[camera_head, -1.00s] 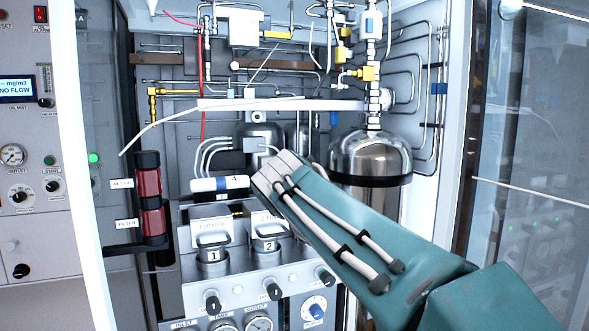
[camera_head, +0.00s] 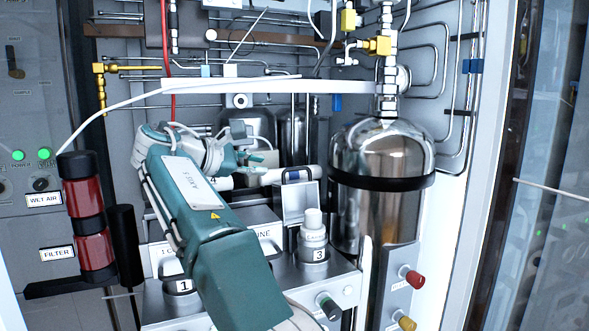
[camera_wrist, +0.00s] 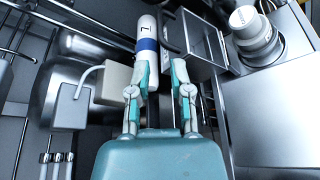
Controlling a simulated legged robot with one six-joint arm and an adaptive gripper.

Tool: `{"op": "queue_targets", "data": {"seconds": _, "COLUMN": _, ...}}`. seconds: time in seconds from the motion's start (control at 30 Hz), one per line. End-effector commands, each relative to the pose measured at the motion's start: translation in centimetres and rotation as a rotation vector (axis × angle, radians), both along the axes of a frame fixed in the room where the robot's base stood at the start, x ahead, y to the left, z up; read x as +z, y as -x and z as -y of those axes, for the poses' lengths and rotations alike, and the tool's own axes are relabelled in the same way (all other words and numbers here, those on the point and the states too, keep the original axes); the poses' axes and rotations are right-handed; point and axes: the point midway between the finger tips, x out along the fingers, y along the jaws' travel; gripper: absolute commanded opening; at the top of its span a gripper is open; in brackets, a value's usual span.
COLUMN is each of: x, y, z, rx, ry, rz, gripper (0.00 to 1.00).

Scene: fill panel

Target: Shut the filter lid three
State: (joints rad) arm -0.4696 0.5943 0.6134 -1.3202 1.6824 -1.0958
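Filter lid three (camera_head: 297,203) is a square metal lid with a dark handle, standing raised behind the opening marked 3. A pale ribbed filter cartridge (camera_head: 313,228) sits upright in that opening. My gripper (camera_head: 262,160) is just behind and left of the lid, apart from it in the head view. In the wrist view, my gripper (camera_wrist: 161,72) has its two teal fingers parted with nothing held between them. The lid (camera_wrist: 205,42) is right of the fingers there, and the cartridge (camera_wrist: 252,32) lies farther right.
A white cylinder with a blue band (camera_wrist: 147,38) lies just beyond the fingers. A shiny steel tank (camera_head: 383,160) stands right of the lid. Red filter bottles (camera_head: 85,205) are at left. Thin pipes and a white hose cross the back panel. My arm hides much of openings 1 and 2.

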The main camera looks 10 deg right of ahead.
Motion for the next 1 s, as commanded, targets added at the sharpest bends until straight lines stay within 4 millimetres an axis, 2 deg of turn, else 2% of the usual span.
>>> {"op": "queue_targets", "data": {"seconds": 0.17, "x": -0.5, "y": -0.8, "z": 1.9, "rx": -0.003, "ry": 0.0, "rz": -0.001, "gripper": 0.27}}
{"op": "queue_targets", "data": {"seconds": 0.4, "x": -1.8, "y": -2.7, "z": 5.8, "rx": -0.003, "ry": -0.001, "rz": -0.001, "gripper": 0.27}}
{"op": "queue_targets", "data": {"seconds": 0.6, "x": -2.6, "y": -4.0, "z": 8.3, "rx": -0.002, "ry": -0.002, "rz": -0.001, "gripper": 0.27}}
{"op": "queue_targets", "data": {"seconds": 0.8, "x": -2.9, "y": -4.5, "z": 9.3, "rx": 0.0, "ry": -0.002, "rz": 0.0, "gripper": 0.27}}
{"op": "queue_targets", "data": {"seconds": 1.0, "x": -2.9, "y": -4.5, "z": 9.3, "rx": 0.0, "ry": -0.002, "rz": 0.0, "gripper": 0.27}}
